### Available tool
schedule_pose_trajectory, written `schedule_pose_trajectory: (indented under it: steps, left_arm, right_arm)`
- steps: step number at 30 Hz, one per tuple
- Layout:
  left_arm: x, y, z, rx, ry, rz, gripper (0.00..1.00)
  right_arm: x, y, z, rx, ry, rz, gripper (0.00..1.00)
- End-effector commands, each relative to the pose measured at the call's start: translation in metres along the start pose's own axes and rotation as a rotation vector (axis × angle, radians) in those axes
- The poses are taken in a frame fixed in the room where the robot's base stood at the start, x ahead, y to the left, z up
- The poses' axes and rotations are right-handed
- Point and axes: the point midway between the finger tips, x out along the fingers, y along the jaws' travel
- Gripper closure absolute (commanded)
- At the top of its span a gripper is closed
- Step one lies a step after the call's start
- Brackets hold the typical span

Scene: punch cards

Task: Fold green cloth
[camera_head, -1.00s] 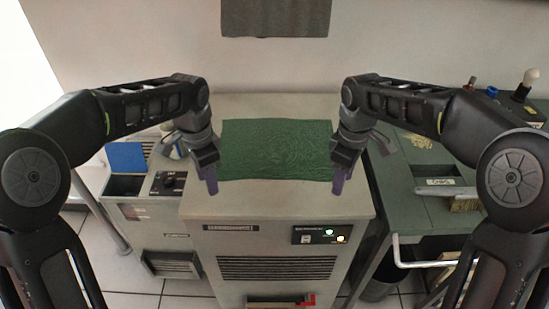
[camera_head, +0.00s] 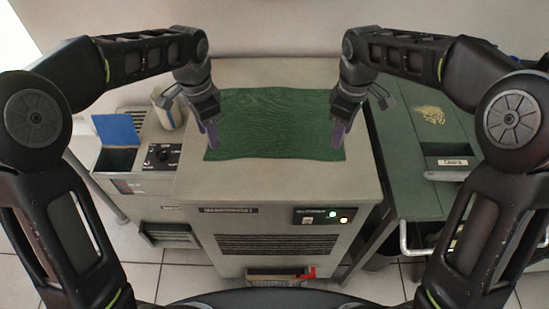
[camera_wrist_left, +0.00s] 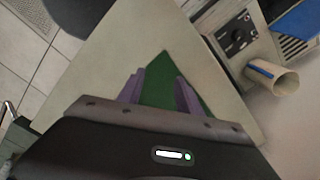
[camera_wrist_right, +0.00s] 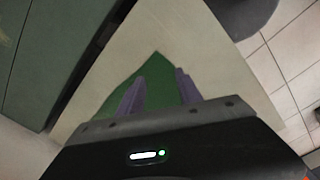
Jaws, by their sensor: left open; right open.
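The green cloth (camera_head: 275,125) lies flat and spread out on top of the grey machine cabinet. My left gripper (camera_head: 212,134) is open above the cloth's left edge. My right gripper (camera_head: 339,134) is open above its right edge. In the left wrist view a corner of the cloth (camera_wrist_left: 160,85) shows between the open purple fingers (camera_wrist_left: 160,90). In the right wrist view another corner of the cloth (camera_wrist_right: 152,80) shows between and beside the open fingers (camera_wrist_right: 160,92). I cannot tell whether the fingers touch the cloth.
The cabinet top (camera_head: 270,182) is bare in front of the cloth. To the left stands a lower unit with a blue flap (camera_head: 117,129) and a paper roll (camera_head: 167,110). To the right is a green desk (camera_head: 415,190) with a slot labelled cards and yellow chips (camera_head: 430,115).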

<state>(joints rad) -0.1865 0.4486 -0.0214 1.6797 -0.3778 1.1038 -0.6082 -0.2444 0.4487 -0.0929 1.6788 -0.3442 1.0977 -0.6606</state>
Motion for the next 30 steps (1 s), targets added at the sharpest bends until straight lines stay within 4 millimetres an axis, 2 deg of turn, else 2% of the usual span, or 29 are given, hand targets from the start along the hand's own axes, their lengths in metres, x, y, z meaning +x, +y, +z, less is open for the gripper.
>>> schedule_pose_trajectory:
  steps: [9,13,30]
  left_arm:
    - [0.048,0.001,0.001,0.000,-0.003,0.003,0.58]
    - [0.060,0.000,0.001,0.000,-0.002,0.001,0.58]
    - [0.068,0.000,0.000,0.000,0.000,0.000,0.58]
  right_arm:
    - [0.048,-0.001,0.001,0.000,-0.003,-0.003,0.58]
    - [0.061,-0.001,0.001,0.001,-0.002,-0.002,0.58]
    - [0.068,0.000,0.000,0.000,0.000,0.000,0.58]
